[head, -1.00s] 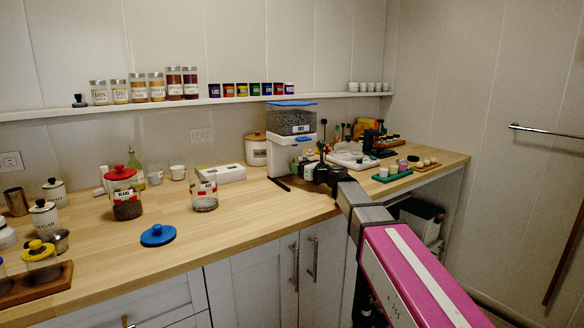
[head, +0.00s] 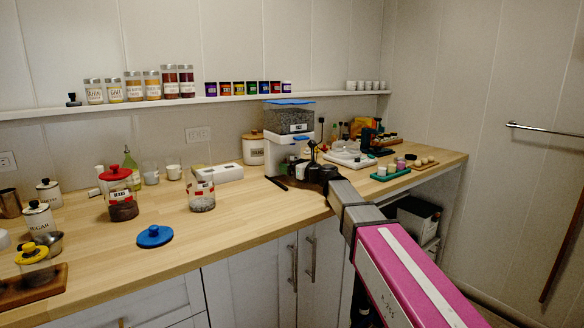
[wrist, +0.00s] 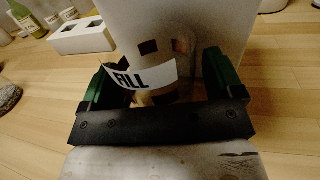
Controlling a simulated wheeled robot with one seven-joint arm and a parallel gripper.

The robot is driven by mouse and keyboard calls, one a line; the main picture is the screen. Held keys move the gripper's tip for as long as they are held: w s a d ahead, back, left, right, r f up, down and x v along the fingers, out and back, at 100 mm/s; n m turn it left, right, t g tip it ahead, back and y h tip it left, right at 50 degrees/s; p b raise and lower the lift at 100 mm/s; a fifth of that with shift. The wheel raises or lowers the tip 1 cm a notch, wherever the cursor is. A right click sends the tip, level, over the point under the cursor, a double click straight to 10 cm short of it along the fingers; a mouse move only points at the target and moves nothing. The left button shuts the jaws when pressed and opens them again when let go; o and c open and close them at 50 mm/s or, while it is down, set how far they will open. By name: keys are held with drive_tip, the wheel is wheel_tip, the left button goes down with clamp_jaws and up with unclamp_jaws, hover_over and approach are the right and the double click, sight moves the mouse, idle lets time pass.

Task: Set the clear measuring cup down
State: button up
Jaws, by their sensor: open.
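The clear measuring cup (wrist: 178,42) is see-through, with a white label lettered in black, partly cut off by my gripper. In the wrist view it sits between the two green fingers of my gripper (wrist: 165,78), which are spread apart on either side of it. A gap seems to show beside the cup, but whether either finger touches it I cannot tell. Its base is hidden behind the gripper's dark crossbar. In the head view my gripper (head: 312,172) is dark and small, low over the counter by the dispenser, and I cannot make out the cup there.
A white dispenser (head: 289,148) with a blue lid stands right behind my gripper. A white box (head: 221,173) and a clear labelled jar (head: 202,196) stand to its left. A green tray (head: 390,174) lies to its right. The front counter around the blue lid (head: 155,236) is largely clear.

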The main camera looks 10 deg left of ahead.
drive_tip(key=v, duration=1.2)
drive_tip(key=shift+r, duration=0.15)
